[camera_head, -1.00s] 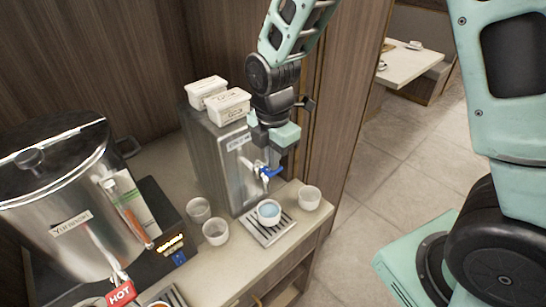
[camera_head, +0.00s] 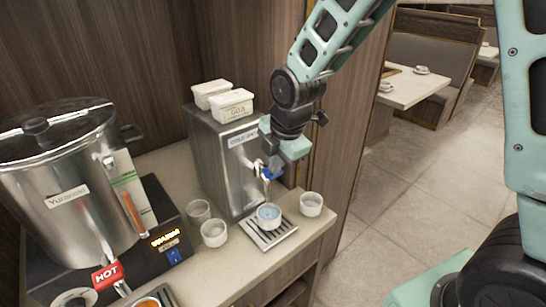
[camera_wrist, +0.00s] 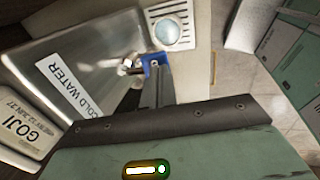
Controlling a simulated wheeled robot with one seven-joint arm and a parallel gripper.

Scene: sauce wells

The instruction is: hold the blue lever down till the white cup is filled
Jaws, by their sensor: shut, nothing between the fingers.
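The blue lever (camera_head: 265,174) is on the tap at the front of the cold water dispenser (camera_head: 222,165); it also shows in the wrist view (camera_wrist: 155,61). My gripper (camera_head: 275,168) is shut and empty, its fingers right at the lever and partly covering it in the head view. In the wrist view its dark fingers (camera_wrist: 153,88) reach to the lever; I cannot tell whether they press it. The white cup (camera_head: 268,223) stands upright on the drip tray (camera_head: 285,231) under the tap, with bluish water inside. The exact water level is hard to tell.
Two empty-looking cups stand left of the tray, (camera_head: 213,235) and (camera_head: 198,211), and one stands right of it (camera_head: 311,205). Two white tubs (camera_head: 230,107) sit on the dispenser. A hot steel urn (camera_head: 65,190) is at left. The counter ends at right.

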